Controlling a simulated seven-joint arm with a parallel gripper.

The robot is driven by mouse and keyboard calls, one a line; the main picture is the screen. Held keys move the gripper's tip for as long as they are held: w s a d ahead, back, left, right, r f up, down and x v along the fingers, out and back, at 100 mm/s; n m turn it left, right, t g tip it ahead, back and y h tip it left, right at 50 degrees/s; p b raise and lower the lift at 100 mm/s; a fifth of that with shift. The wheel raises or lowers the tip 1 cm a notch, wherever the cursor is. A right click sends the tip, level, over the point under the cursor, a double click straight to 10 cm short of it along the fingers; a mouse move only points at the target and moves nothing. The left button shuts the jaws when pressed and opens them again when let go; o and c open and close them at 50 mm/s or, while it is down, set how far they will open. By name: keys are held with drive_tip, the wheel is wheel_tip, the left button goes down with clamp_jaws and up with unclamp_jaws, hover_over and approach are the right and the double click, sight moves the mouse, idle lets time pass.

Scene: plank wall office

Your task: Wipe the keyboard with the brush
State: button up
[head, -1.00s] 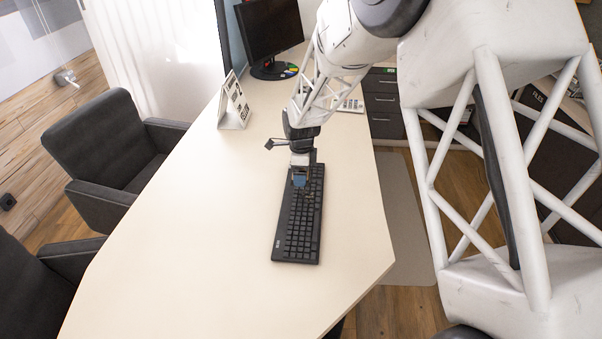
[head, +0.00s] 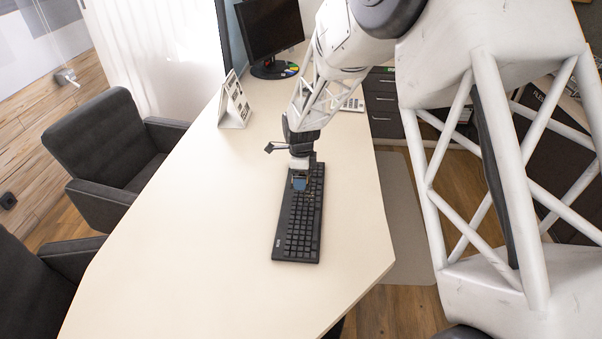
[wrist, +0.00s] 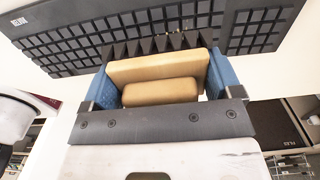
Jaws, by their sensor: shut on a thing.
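The black keyboard (head: 297,230) lies on the pale desk, its long side running from near to far. In the wrist view the keyboard (wrist: 75,45) spans the top of the picture. My gripper (head: 300,184) is over its far half in the head view. In the wrist view my gripper's blue finger pads (wrist: 165,80) are shut on the brush (wrist: 155,70), which has a tan body and dark bristles. The bristle tips overlap the keys in view; I cannot tell whether they touch. A few small pale specks show by the bristles. In the head view the brush is mostly hidden.
A monitor (head: 268,32) and a desk calendar (head: 234,104) stand toward the far end of the desk (head: 190,230). A light-coloured device (head: 352,104) lies beyond the keyboard, partly behind my arm. Dark armchairs (head: 110,150) stand at left. The desk left of the keyboard is clear.

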sight(301, 193)
drive_tip(key=shift+f, duration=3.05)
drive_tip(key=shift+d+f, duration=0.55)
drive_tip(key=shift+d, duration=1.45)
drive_tip(key=shift+a+r, duration=0.25)
drive_tip(key=shift+a, duration=0.85)
drive_tip(key=shift+w+a, duration=0.2)
drive_tip(key=shift+a, duration=0.75)
drive_tip(key=shift+w+d+f, duration=0.1)
drive_tip(key=shift+w+d, duration=0.15)
drive_tip(key=shift+d, duration=0.05)
drive_tip(key=shift+d+f, duration=0.15)
drive_tip(key=shift+d, duration=0.2)
drive_tip(key=shift+s+d, duration=0.1)
drive_tip(key=shift+d, duration=1.4)
drive_tip(key=shift+a+r, duration=0.25)
drive_tip(key=shift+a, duration=0.7)
drive_tip(key=shift+a+f, duration=0.25)
drive_tip(key=shift+a, duration=0.9)
drive_tip(key=shift+r, duration=4.05)
